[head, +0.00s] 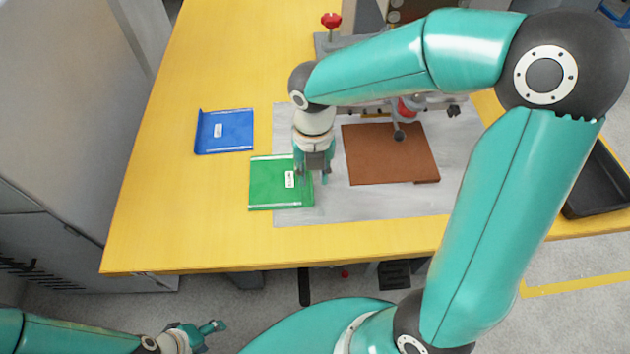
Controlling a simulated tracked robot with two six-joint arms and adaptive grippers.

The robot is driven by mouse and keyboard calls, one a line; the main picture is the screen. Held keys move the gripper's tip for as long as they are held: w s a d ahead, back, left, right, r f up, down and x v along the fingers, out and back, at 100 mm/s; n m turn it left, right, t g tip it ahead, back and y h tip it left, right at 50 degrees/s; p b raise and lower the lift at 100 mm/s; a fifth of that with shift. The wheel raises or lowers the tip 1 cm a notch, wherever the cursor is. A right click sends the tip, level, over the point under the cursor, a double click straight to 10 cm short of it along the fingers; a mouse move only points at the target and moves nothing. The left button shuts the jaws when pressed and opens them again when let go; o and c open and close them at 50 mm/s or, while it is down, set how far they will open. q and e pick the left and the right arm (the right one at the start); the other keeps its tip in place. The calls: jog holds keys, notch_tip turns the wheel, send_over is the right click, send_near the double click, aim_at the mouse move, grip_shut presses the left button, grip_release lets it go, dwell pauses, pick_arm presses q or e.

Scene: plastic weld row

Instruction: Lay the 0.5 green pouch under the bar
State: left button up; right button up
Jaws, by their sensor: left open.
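The green pouch (268,188) with a small white label lies flat at the left edge of a grey sheet, partly over the yellow table. My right gripper (312,178) points down at the pouch's right end. Its fingers hide part of that end, and I cannot tell whether they grip it. The bar (372,111) of the welder crosses behind the brown pad (385,158), mostly hidden by my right arm. My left gripper (212,336) is open and empty, low at the left, away from the table.
A blue pouch (226,131) lies on the yellow table (180,220), behind and left of the green one. The grey sheet (340,206) is bare in front of the brown pad. A black tray (602,185) stands at the right. A red knob (331,20) rises at the back.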

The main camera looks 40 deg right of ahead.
notch_tip(320, 180, up, 5)
jog(key=shift+r+p, duration=0.2)
jog(key=shift+p, duration=0.1)
dwell(0.4)
